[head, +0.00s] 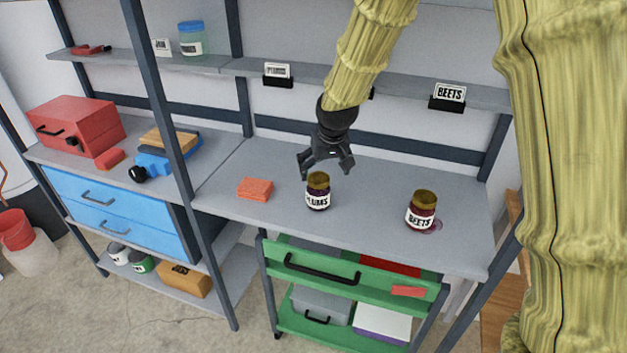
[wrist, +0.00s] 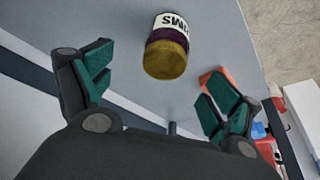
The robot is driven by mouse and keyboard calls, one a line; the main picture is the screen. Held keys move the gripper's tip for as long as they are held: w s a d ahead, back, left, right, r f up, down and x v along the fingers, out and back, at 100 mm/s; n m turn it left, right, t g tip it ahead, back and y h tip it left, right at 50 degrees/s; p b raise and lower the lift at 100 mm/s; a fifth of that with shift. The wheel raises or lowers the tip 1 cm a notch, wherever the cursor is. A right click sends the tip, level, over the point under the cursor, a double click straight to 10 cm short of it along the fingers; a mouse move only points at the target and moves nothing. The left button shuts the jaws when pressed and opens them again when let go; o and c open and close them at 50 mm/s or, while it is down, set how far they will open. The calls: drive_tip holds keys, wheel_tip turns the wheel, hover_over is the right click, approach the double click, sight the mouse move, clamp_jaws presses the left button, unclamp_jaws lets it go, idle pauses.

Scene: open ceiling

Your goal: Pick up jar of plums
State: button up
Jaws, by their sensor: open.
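The jar of plums (head: 318,192), with a gold lid and a white label, stands upright on the grey worktop. My gripper (head: 327,165) is open and empty, just above and behind the jar's lid. In the wrist view the jar (wrist: 168,48) shows beyond the gap between my open fingers (wrist: 152,98), apart from both. A jar of beets (head: 421,211) with a similar gold lid stands to the right on the same worktop.
An orange sponge-like block (head: 255,189) lies left of the plums jar. A shelf (head: 330,83) with label holders runs behind. A green cart (head: 350,270) stands below the worktop's front edge.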

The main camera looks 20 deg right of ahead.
sight(320, 177)
drive_tip(key=shift+w, duration=0.3)
drive_tip(key=shift+w+a+f, duration=0.1)
drive_tip(key=shift+w+f, duration=0.05)
drive_tip(key=shift+f, duration=0.05)
drive_tip(key=p+x, duration=0.1)
drive_tip(key=x, duration=0.3)
drive_tip(key=shift+w+f, duration=0.1)
drive_tip(key=shift+f, duration=0.25)
drive_tip(key=shift+f, duration=0.1)
drive_tip(key=shift+a+p+x, duration=0.15)
drive_tip(key=shift+p+x, duration=0.35)
drive_tip(key=shift+x, duration=0.3)
drive_tip(key=shift+a+p+x, duration=0.15)
drive_tip(key=shift+p+x, duration=0.35)
drive_tip(key=shift+x, duration=1.2)
drive_tip(key=c, duration=1.5)
